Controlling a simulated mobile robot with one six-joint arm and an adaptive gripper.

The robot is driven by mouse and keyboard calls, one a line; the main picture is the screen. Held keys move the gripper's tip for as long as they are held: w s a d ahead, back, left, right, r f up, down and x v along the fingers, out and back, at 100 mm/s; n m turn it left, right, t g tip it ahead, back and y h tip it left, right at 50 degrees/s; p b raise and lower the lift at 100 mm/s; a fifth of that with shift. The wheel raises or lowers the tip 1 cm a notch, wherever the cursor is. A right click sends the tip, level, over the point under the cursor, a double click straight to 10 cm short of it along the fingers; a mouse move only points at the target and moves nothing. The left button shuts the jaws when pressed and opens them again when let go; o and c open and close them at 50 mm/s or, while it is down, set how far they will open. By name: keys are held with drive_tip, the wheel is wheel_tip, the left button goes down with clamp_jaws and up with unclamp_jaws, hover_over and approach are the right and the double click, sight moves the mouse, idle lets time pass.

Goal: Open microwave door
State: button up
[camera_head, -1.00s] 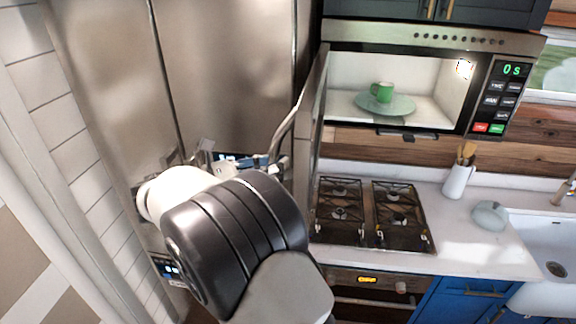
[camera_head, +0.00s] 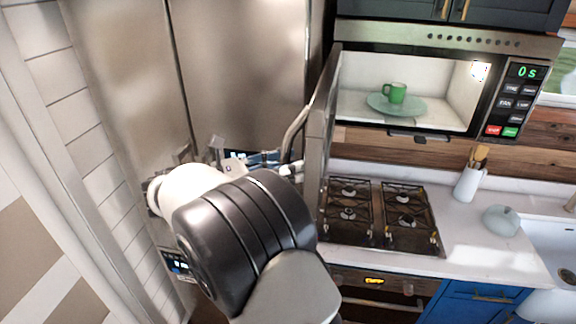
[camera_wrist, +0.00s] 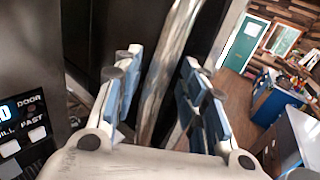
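The microwave (camera_head: 450,40) is above the stove at the upper right. Its door (camera_head: 320,120) stands swung out to the left, so the lit cavity shows. The door's curved metal handle (camera_head: 294,128) is on the outer side of the door. My gripper (camera_head: 288,168) is at the lower part of the handle, partly hidden behind my arm. In the wrist view, the handle (camera_wrist: 168,70) runs between the two spread fingers of my gripper (camera_wrist: 160,95), with visible gaps on both sides. Contact with the handle cannot be made out.
A green mug (camera_head: 395,92) stands on a plate (camera_head: 380,104) inside the microwave. The stove (camera_head: 378,212) lies below, with a white utensil holder (camera_head: 468,184) to its right. A tall steel fridge (camera_head: 235,70) is close behind my arm at the left.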

drive_tip(key=v, duration=0.6)
drive_tip(key=shift+s+a, duration=0.3)
drive_tip(key=shift+a, duration=0.05)
